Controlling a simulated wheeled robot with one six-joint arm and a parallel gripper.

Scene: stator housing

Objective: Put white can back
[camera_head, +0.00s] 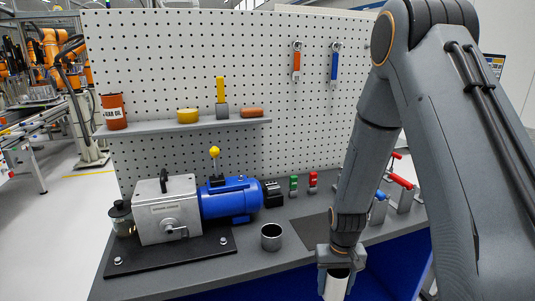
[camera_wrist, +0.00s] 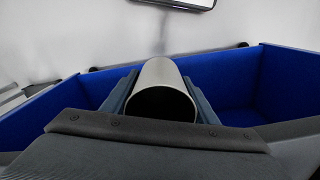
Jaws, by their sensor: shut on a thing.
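My gripper (camera_head: 340,257) is shut on a white can (camera_head: 336,286), which hangs below the jaws at the front edge of the workbench. In the wrist view the can (camera_wrist: 166,80) lies between the two fingers, with its dark open end facing the camera. The can appears to be over or in front of a blue bin (camera_wrist: 235,88) at the bench front. The can's lower end is cut off in the head view. A separate grey metal cup (camera_head: 271,237) stands upright on the bench, left of my gripper.
A grey pump with a blue motor (camera_head: 229,200) stands on a black plate at the left of the bench. A shelf (camera_head: 190,126) on the pegboard holds a red-brown oil can (camera_head: 114,111) and small parts. Red-handled clamps (camera_head: 401,181) stand behind my arm.

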